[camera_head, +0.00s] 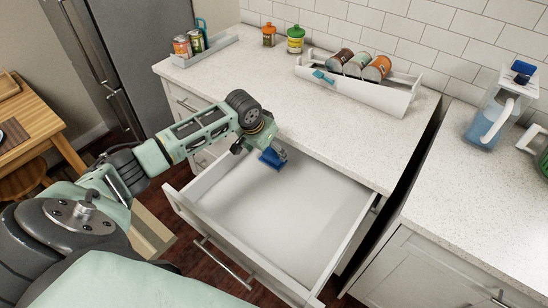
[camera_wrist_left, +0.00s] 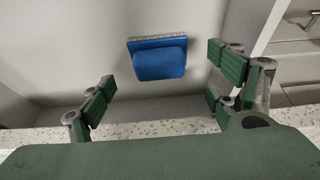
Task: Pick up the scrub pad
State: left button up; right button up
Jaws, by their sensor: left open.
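The scrub pad (camera_head: 272,158) is blue and lies in the open drawer (camera_head: 285,235), near the drawer's back left part. In the left wrist view the scrub pad (camera_wrist_left: 158,58) shows a blue body with a pale strip along its upper edge. My left gripper (camera_head: 262,148) is over the back left of the drawer, close to the pad. In the left wrist view its two fingers (camera_wrist_left: 165,95) are spread apart, with the pad beyond them and between their lines. Nothing is between the fingertips. My right gripper is not in view.
The counter (camera_head: 320,120) edge overhangs the drawer's back. A white rack (camera_head: 360,92) with several cans stands on it. A grey tray (camera_head: 205,50) with cans, two jars (camera_head: 295,39) and a pitcher (camera_head: 497,110) stand farther off. The rest of the drawer is empty.

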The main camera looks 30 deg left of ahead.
aim_at(273, 155)
pick_arm(q)
jog(key=x, duration=0.3)
jog(key=shift+d+r, duration=0.1)
jog(key=shift+d, duration=0.2)
jog(key=shift+w+f, duration=0.3)
jog(key=shift+f, duration=0.25)
jog(key=shift+a, duration=0.1)
jog(key=c, duration=0.7)
jog(key=shift+s, duration=0.1)
jog(key=c, duration=0.5)
jog(key=shift+f, duration=0.1)
jog(key=shift+c, duration=0.9)
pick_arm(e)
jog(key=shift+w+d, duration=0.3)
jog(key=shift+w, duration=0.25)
